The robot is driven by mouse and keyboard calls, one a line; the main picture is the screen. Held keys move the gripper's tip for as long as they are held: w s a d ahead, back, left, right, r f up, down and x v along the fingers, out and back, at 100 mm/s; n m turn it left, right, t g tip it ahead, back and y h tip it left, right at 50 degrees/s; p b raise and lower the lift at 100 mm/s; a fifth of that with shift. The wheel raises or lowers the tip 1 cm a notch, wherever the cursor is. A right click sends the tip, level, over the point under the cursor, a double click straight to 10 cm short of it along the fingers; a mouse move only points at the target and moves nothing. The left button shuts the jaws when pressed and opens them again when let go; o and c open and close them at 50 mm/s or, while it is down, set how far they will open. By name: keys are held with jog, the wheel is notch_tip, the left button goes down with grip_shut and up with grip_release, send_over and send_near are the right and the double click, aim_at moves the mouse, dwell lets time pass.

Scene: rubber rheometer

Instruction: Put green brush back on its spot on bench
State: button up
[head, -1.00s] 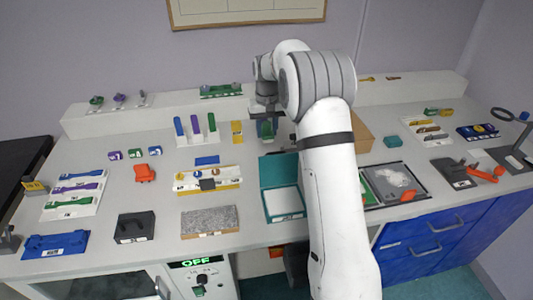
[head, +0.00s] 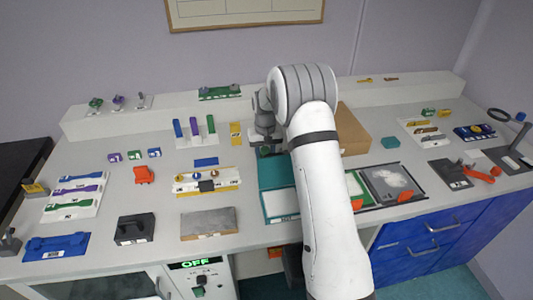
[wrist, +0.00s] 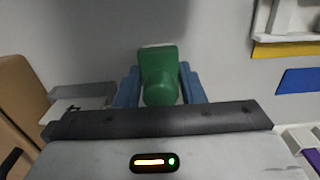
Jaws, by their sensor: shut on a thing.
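The green brush (wrist: 160,78) is held between the blue-grey fingers of my gripper (wrist: 160,88) in the wrist view. Its wide green block points away from the wrist and a rounded green part faces the camera. In the head view my gripper (head: 265,147) is over the middle of the bench (head: 290,158), between the upright coloured pieces and the cardboard box. Only a small dark green patch shows there, and my arm hides part of the area. I cannot tell whether the brush touches the bench.
A white holder (head: 203,141) with upright blue, purple and green pieces stands left of my gripper, beside a yellow piece (head: 236,134). A teal case (head: 272,172) lies in front. The cardboard box (head: 352,130) is at right. A blue strip (head: 206,161) lies front-left.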

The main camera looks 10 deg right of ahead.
aim_at(265, 149)
jog(key=shift+f, duration=0.1)
jog(key=o, duration=0.9)
notch_tip(265, 149, up, 12)
jog(key=shift+f+b, duration=0.1)
jog(key=shift+b, duration=0.65)
jog(key=s+r+t, duration=0.1)
jog(key=s+r, duration=0.4)
jog(key=s, duration=0.4)
jog(key=s+r, duration=0.5)
jog(key=s, duration=0.5)
jog(key=shift+t, duration=0.9)
jog(key=s+f, duration=0.1)
jog(key=s, duration=0.5)
jog(key=s+f, duration=0.1)
jog(key=s, duration=0.5)
jog(key=s+f, duration=0.1)
jog(key=s, duration=0.6)
jog(key=shift+d+f, duration=0.25)
